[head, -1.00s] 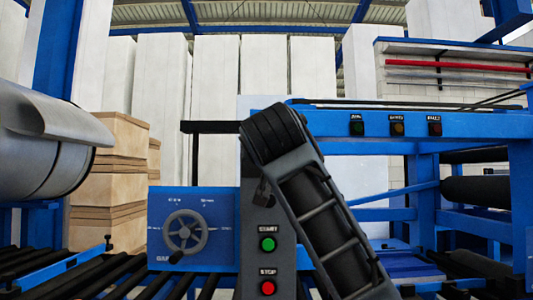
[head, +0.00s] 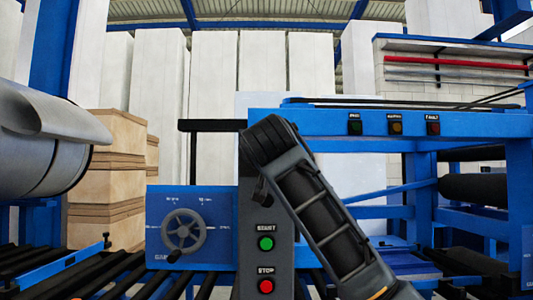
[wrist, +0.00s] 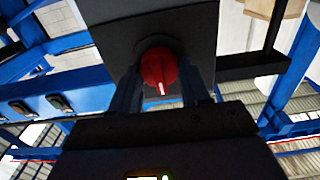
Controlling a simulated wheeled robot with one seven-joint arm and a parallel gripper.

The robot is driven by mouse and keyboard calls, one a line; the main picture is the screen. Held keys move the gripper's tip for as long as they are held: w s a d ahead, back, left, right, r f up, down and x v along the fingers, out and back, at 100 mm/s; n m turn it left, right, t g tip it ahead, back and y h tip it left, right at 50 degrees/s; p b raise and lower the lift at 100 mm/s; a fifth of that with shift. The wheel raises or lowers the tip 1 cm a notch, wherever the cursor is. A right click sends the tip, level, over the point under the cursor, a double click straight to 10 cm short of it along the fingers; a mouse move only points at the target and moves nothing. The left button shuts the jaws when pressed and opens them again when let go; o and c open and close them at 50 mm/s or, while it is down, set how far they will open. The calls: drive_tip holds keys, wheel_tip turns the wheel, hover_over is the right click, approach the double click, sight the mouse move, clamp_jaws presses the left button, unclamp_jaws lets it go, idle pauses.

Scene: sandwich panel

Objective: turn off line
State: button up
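In the wrist view a red rotary knob (wrist: 158,68) with a white pointer mark sits on a dark plate (wrist: 120,35). My gripper (wrist: 160,92) is at the knob, with one finger on each side of it. The fingers look spread, with narrow gaps to the knob; contact cannot be made out. In the head view my arm covers part of the dark control post (head: 250,215), and neither my fingertips nor the red knob can be seen. The post carries a green START button (head: 266,244) and a red STOP button (head: 266,286).
A blue panel with a grey handwheel (head: 183,231) stands left of the post. A roller conveyor (head: 60,280) runs below. A blue frame with indicator lights (head: 396,122) stands at right. Stacked tan panels (head: 110,180) are at left.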

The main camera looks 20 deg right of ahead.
drive_tip(key=c, duration=0.5)
drive_tip(key=shift+n, duration=0.3)
drive_tip(key=n+p, duration=0.2)
drive_tip(key=n, duration=0.2)
drive_tip(key=shift+r+p, duration=0.1)
drive_tip(key=shift+p, duration=0.25)
drive_tip(key=shift+a+n+p, duration=0.15)
drive_tip(key=shift+n+p, duration=0.85)
drive_tip(key=shift+n, duration=0.9)
drive_tip(key=o, duration=1)
drive_tip(key=shift+o, duration=0.2)
